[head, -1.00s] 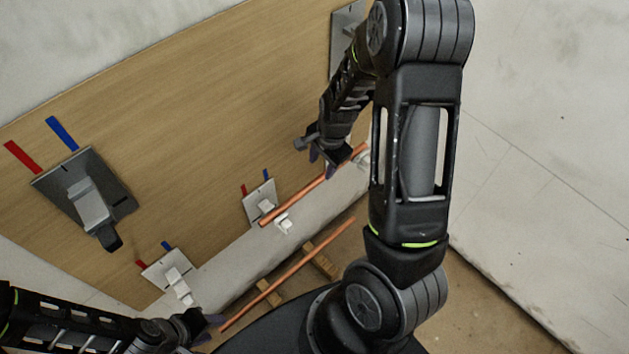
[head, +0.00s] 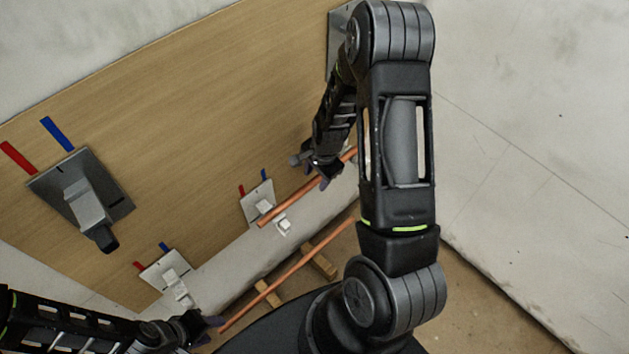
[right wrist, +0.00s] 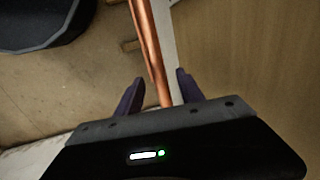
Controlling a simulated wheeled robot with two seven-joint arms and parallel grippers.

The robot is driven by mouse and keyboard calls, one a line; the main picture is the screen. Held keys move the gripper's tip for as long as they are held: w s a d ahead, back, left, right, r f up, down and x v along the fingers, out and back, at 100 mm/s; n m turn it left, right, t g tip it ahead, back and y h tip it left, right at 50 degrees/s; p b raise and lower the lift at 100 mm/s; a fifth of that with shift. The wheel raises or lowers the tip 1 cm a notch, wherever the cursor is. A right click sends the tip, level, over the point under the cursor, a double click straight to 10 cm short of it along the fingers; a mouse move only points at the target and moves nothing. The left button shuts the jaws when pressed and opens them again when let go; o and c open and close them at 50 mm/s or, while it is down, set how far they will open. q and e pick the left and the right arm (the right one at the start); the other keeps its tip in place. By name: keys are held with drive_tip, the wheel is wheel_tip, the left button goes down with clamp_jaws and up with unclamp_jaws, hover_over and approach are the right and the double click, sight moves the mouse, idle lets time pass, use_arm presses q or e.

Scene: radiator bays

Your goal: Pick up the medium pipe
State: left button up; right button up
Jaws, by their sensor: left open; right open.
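Two copper pipes show, and I cannot tell by size which is the medium one. The upper copper pipe (head: 287,204) slants in front of the white wall brackets. The lower copper pipe (head: 288,272) slants over wooden blocks near the floor. My right gripper (head: 320,178) is open at the upper pipe's right part. In the right wrist view a copper pipe (right wrist: 149,45) runs between the two open fingers (right wrist: 159,92), not clamped. My left gripper (head: 214,321) is open by the lower pipe's near left end. My right arm hides the upper pipe's far end.
Wooden blocks (head: 320,261) lie under the lower pipe. A wooden wall panel (head: 190,130) carries grey plates with white brackets (head: 171,279) and red and blue strips (head: 57,133). Pale wall (head: 540,120) stands at the right.

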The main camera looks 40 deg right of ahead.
drive_tip(key=shift+w+f, duration=0.1)
drive_tip(key=shift+f, duration=0.3)
clamp_jaws()
idle(0.6)
